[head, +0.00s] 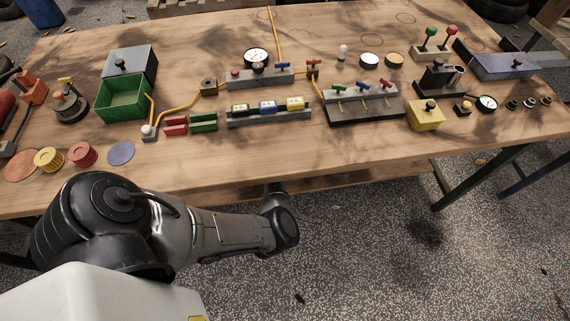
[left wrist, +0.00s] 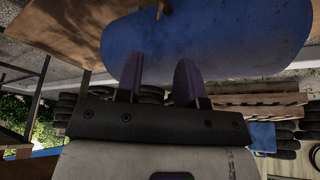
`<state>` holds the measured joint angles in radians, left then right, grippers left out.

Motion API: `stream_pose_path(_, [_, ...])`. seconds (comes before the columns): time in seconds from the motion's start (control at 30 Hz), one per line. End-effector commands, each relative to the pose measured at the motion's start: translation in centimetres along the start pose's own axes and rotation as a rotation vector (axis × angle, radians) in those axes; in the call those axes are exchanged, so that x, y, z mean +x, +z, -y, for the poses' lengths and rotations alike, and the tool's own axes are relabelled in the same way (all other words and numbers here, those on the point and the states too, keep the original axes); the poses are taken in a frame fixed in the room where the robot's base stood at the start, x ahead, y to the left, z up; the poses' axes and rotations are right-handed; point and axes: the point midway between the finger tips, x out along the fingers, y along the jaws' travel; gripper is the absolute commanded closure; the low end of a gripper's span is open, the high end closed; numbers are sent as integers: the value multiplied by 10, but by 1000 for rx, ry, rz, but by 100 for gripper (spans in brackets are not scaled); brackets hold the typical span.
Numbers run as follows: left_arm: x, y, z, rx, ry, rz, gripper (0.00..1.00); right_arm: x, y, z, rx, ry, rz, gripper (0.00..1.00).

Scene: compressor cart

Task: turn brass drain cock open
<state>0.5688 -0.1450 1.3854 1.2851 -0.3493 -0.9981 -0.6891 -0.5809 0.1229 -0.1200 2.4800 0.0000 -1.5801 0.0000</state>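My left gripper (left wrist: 159,75) is in the left wrist view with its two dark purple fingers apart and nothing between them. A large blue rounded tank (left wrist: 220,40) fills the upper part of that view, just beyond the fingertips. I cannot tell whether the fingers touch it. A small brownish piece shows at the top edge by the tank, too cut off to identify as the brass drain cock. In the head view my left arm comes in at the lower left, and its gripper does not show. My right gripper is in neither view.
The wooden table (head: 250,150) holds a green bin (head: 122,99), a pressure gauge (head: 256,57), a row of valves and a yellow block (head: 425,115). Speckled floor (head: 380,250) lies open in front. Wooden pallets (left wrist: 255,104) and stacked tyres show beyond the tank.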

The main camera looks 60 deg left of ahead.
Motion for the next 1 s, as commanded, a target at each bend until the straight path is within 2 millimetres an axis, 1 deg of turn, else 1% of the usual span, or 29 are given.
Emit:
stream_pose_path(0.17, [23,2,0,14,1,0,65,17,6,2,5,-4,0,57])
stream_pose_path(0.4, [70,2,0,12,2,1,65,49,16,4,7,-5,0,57])
stream_pose_path(0.6, [103,2,0,12,2,0,65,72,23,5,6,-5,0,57])
stream_pose_path(0.8, [124,2,0,12,1,1,65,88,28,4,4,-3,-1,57])
stream_pose_path(1.0, [134,0,0,11,1,1,65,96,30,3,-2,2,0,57])
